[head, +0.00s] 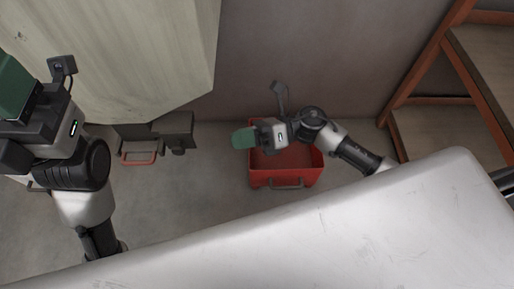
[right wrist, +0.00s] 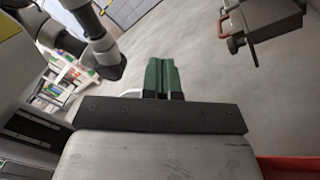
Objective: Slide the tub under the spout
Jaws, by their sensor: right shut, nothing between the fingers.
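The tub (head: 285,180) is a red open box on the floor, right of centre in the head view, with a grey handle on its front side. A red strip of it (right wrist: 287,166) shows at the lower right of the right wrist view. My right gripper (head: 243,138) is over the tub's left edge, green fingers shut and empty; whether it touches the tub I cannot tell. The fingers (right wrist: 163,77) point away from the tub. The spout (head: 178,150) is dark, under the bagger, left of the tub. My left gripper (head: 14,82) is at the far left, its jaw state unclear.
The bagger's pale hopper (head: 140,55) hangs at the upper left, with a red-handled part (head: 138,160) below it. Clear floor (head: 215,165) lies between spout and tub. A wooden shelf (head: 440,110) stands at right. A pale surface (head: 350,240) fills the foreground.

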